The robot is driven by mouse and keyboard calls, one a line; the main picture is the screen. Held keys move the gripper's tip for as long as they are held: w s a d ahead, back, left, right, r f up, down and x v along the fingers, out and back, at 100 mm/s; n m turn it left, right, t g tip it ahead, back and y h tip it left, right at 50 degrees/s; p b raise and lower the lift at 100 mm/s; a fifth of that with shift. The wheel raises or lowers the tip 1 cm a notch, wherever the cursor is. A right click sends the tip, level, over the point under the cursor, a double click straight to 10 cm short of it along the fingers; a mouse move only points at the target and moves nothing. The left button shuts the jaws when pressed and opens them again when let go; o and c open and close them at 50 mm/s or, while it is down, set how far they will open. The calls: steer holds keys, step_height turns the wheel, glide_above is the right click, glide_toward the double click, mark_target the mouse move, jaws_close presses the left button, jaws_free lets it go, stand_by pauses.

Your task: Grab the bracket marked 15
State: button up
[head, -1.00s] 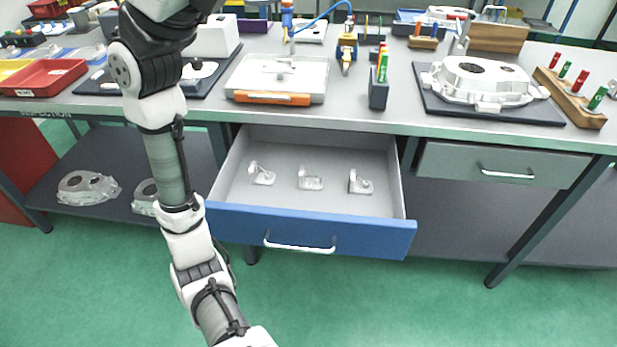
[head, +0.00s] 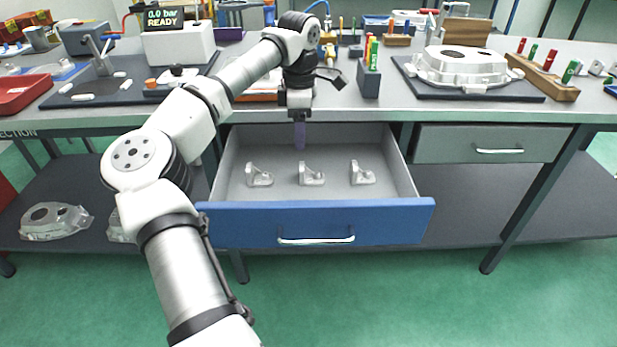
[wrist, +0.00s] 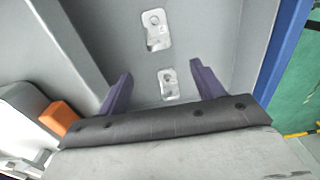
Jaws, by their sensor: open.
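Three small pale metal brackets stand in a row in the open drawer: a left one (head: 259,176), a middle one (head: 311,175) and a right one (head: 362,174). No number can be read on any of them. My gripper (head: 300,140) points down above the back of the drawer, behind and above the middle bracket. In the wrist view its two purple fingers (wrist: 162,70) are spread apart with nothing held. One bracket (wrist: 168,84) shows between them, lower down, and another bracket (wrist: 155,30) lies beyond. The third is not visible there.
The drawer has a blue front (head: 318,225) and grey walls. The bench top (head: 395,108) overhangs its back, close to my gripper. An orange-handled case, partly behind my arm, and a dark marker holder (head: 369,80) stand on the bench. A closed drawer (head: 490,144) is at right.

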mark_target(301, 164)
step_height(301, 164, down, 8)
steer(key=shift+d+r, duration=0.1)
steer(key=shift+r, duration=0.1)
step_height(301, 164, down, 5)
steer(key=shift+f, duration=0.1)
steer(key=c, duration=1.1)
